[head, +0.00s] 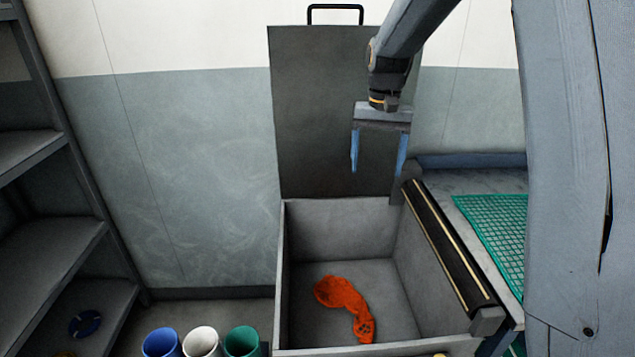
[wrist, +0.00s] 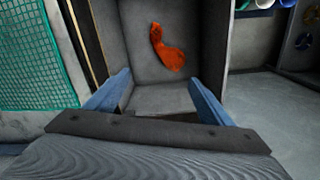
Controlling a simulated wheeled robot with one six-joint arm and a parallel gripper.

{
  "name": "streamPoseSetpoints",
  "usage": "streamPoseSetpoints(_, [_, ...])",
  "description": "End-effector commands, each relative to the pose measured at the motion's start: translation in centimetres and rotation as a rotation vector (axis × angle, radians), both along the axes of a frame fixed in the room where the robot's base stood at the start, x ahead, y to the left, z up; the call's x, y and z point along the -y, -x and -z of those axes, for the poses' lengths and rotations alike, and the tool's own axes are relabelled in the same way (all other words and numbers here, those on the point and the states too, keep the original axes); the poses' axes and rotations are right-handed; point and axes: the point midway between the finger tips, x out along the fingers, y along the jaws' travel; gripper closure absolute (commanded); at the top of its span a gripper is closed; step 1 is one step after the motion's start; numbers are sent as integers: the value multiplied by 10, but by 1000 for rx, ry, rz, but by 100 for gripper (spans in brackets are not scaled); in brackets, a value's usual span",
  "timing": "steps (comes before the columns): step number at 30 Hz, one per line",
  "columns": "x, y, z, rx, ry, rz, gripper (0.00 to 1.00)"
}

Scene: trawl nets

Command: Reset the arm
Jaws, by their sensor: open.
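My gripper (head: 378,155) hangs from the arm above the open grey chest, in front of its raised lid (head: 320,110). Its two blue fingers are spread wide with nothing between them. In the wrist view my gripper (wrist: 155,95) is also open and empty. An orange net-like bundle (head: 342,305) lies on the floor of the chest (head: 335,228), well below the fingers and apart from them. It also shows in the wrist view (wrist: 167,50).
A bench with a green net (head: 495,225) and a dark roller (head: 445,240) stands right of the chest. Blue (head: 161,343), white (head: 200,341) and green (head: 241,341) cups stand at the lower left. A grey shelf (head: 55,240) holds a blue ring (head: 85,323).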

Motion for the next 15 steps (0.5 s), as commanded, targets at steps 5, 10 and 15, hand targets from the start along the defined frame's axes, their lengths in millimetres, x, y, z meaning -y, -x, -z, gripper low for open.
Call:
streamPoseSetpoints(5, [0,30,8,11,0,-32,25])
streamPoseSetpoints(10, [-1,101,30,44,1,-107,25])
streamPoseSetpoints(15, [-1,179,54,79,7,-185,25])
